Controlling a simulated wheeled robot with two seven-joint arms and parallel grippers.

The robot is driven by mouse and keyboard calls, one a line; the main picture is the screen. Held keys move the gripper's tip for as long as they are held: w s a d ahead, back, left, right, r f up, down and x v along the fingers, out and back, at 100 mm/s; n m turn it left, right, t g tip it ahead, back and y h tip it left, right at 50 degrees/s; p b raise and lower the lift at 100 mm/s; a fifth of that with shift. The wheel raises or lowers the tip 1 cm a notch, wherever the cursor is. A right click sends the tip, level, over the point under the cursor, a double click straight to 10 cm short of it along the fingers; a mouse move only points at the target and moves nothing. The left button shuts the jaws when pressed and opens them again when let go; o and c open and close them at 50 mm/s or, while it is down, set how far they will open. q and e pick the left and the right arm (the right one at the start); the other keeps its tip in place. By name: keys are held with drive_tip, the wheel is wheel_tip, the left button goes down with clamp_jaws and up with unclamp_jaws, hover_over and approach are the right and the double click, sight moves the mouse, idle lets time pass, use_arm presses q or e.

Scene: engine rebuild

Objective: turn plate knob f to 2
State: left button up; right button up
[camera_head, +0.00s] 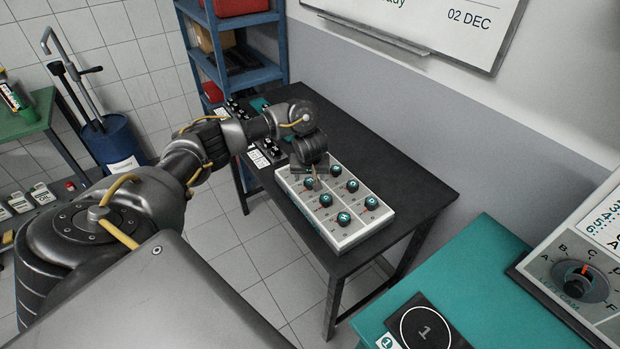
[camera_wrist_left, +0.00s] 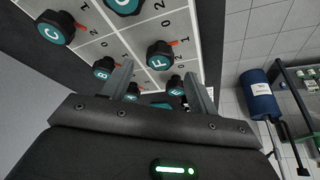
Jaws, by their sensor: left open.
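The knob plate (camera_head: 352,233) is a pale box on the black table, with rows of dark, teal-capped knobs marked with letters. Knob F (camera_wrist_left: 160,55) shows in the left wrist view, with its red mark near the 1. It also shows in the head view (camera_head: 308,184), partly behind the gripper. My left gripper (camera_wrist_left: 158,72) is open and empty, its fingertips close to knob F in the left wrist view. I cannot tell whether they touch anything. In the head view the left gripper (camera_head: 315,178) hangs over the plate's far end. My right gripper is out of view.
Knobs B (camera_wrist_left: 103,68) and C (camera_wrist_left: 52,28) stand close by on the plate. A blue shelf (camera_head: 240,75) stands behind. The table's right side (camera_head: 405,170) is clear.

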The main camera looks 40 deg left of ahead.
sight(310, 181)
use_arm(q)
drive_tip(key=shift+b+x, duration=0.4)
drive_tip(key=shift+x, duration=1.6)
drive_tip(key=c, duration=1)
